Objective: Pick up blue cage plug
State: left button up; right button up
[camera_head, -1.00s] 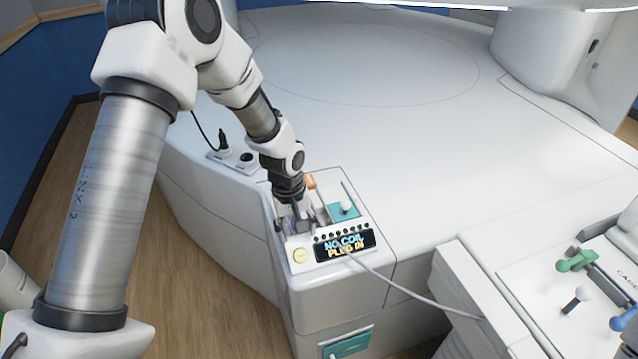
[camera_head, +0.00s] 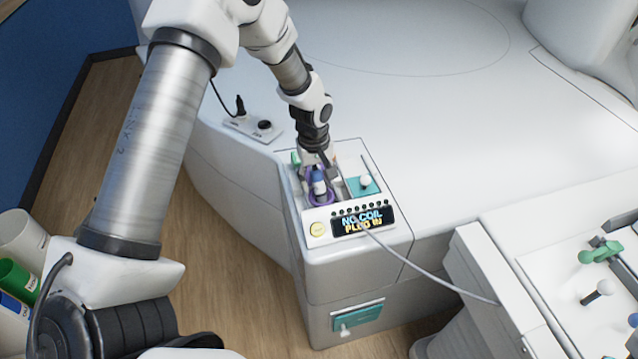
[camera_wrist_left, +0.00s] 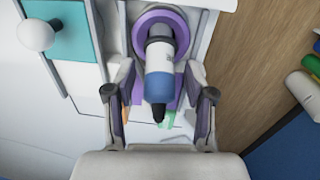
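The blue cage plug (camera_head: 319,182) is white with a blue band and stands in a purple ring socket (camera_head: 313,199) on the console. In the left wrist view the plug (camera_wrist_left: 159,85) points its black tip toward my gripper, and the purple ring (camera_wrist_left: 140,33) surrounds its far end. My left gripper (camera_wrist_left: 160,76) is open, with one finger on each side of the plug and a visible gap on both sides. In the head view my left gripper (camera_head: 321,170) is just behind the plug, partly hidden by it. My right gripper is not in view.
The console has a "NO COIL PLUG IN" display (camera_head: 363,221), a yellow button (camera_head: 317,229) and a teal plate with a white knob (camera_head: 365,181). A grey cable crosses right. Bottles (camera_head: 15,275) stand lower left; a tray with green handles (camera_head: 600,252) is at right.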

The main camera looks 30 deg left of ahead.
aim_at(318, 171)
pick_arm(q)
grip_shut()
jog(key=shift+w+a+r, duration=0.1)
jog(key=shift+r, duration=0.35)
notch_tip(318, 171, up, 2)
jog(key=shift+r+b, duration=0.25)
jog(key=shift+b, duration=0.4)
jog(key=s+d+r+b, duration=0.1)
jog(key=s+d+b, duration=0.2)
jog(key=s+d, duration=0.6)
jog(key=s, duration=0.4)
jog(key=shift+d+r, duration=0.2)
jog(key=shift+r, duration=0.05)
